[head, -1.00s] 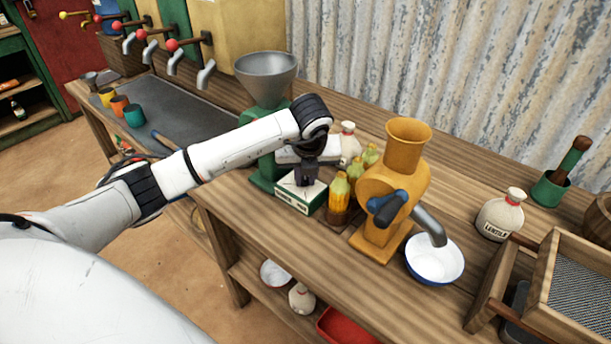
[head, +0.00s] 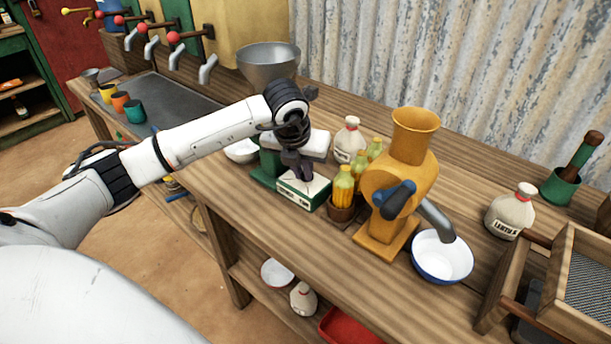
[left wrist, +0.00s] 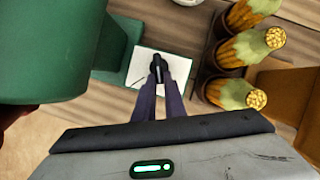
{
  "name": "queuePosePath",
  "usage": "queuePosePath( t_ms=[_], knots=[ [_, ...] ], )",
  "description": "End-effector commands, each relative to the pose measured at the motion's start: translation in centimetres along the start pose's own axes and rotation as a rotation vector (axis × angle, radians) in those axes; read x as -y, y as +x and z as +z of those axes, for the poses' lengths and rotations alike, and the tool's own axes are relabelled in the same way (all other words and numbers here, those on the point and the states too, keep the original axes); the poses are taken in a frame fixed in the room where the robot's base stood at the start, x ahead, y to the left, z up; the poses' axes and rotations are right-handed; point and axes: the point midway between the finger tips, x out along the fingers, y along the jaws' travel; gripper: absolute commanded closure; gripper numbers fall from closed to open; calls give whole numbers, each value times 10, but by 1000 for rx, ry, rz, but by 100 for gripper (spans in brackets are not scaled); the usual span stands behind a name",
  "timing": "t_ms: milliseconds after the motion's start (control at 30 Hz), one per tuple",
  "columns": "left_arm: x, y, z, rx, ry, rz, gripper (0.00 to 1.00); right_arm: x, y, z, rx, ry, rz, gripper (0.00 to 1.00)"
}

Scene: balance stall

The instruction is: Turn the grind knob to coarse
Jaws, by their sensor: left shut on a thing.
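The grind knob (left wrist: 157,68) is a small black lever on the white top of a green box, the dial base (head: 304,194), at the foot of the green mill. The mill carries a grey funnel hopper (head: 268,62), and its green body (left wrist: 50,50) fills the upper left of the left wrist view. My left gripper (head: 300,172) points down over the white top. In the left wrist view its dark fingers (left wrist: 160,85) are closed on the knob. The knob is hidden by the fingers in the head view. My right gripper is not in view.
Corn cobs in brown cups (head: 342,200) stand close to the right of the dial base. A yellow mill (head: 402,180) with a dark blue crank is beyond them, with a white bowl (head: 442,262) under its spout. A white sack (head: 349,140) stands behind. The front table edge is clear.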

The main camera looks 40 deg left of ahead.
Motion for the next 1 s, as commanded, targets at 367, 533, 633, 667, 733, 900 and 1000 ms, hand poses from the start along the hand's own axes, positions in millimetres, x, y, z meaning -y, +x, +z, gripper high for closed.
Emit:
queuePosePath(
  t_ms=[367,533,633,667,733,900,1000],
  knots=[
    [-5,0,0,0,125,-52,100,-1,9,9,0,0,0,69],
    [-5,0,1,0,136,-56,100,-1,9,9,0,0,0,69],
    [-5,0,1,0,136,-56,100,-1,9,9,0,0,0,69],
    [-5,0,1,0,136,-56,100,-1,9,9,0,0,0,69],
    [-5,-1,1,0,135,-56,100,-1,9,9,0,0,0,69],
    [-5,0,1,0,135,-56,75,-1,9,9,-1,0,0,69],
    [-5,0,1,0,134,-56,71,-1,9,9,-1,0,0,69]
  ],
)
